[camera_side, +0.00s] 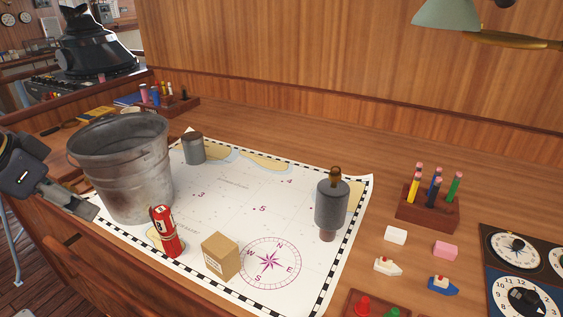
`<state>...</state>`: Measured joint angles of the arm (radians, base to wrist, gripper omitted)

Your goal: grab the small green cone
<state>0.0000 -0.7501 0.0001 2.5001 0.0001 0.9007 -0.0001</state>
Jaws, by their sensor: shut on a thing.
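A small green piece (393,313) shows at the bottom edge, in a reddish-brown tray (351,314), mostly cut off by the frame. Its full shape cannot be made out. A red piece (362,304) with a rounded top stands to its left in the same tray. My gripper (88,208) is at the far left, low beside the metal bucket (120,165) and far from the tray. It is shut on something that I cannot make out.
The bucket, a red cylinder (167,232), a cardboard box (220,256), a grey cup (193,148) and a grey-barrelled object (332,205) stand on the chart (225,205). Small boats, erasers and a pencil holder (427,210) lie right. The chart's middle is clear.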

